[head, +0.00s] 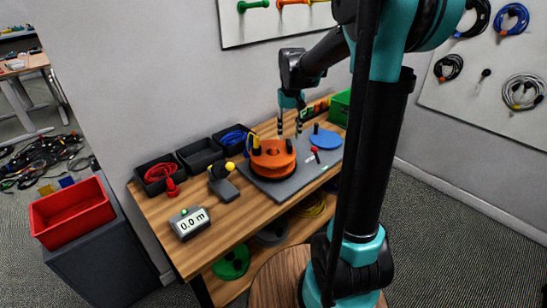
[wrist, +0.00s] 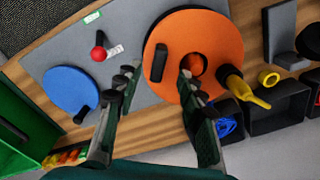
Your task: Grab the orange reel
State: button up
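The orange reel (head: 268,163) lies flat on a grey mat (head: 262,186) on the wooden bench in the head view. Its round orange face (wrist: 215,50) fills the upper middle of the wrist view, with a centre hole and a black handle (wrist: 159,62) on top. My gripper (head: 289,136) is at the reel's back right edge in the head view. In the wrist view my gripper (wrist: 158,76) has its fingers wide apart with nothing between them. The right fingertip overlaps the reel near its hole; the left one is over the mat. I cannot tell the height gap.
A blue disc (head: 326,139) and a red-knobbed tool (head: 314,151) lie right of the reel. Black bins (head: 200,156) with cables line the back left. A green box (head: 340,107) stands at the far right end. A meter reading 0.0 m (head: 190,222) sits front left.

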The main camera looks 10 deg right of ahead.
aim_at(289, 142)
jog(key=shift+w+f, duration=0.1)
jog(key=shift+f, duration=2.65)
grip_shut()
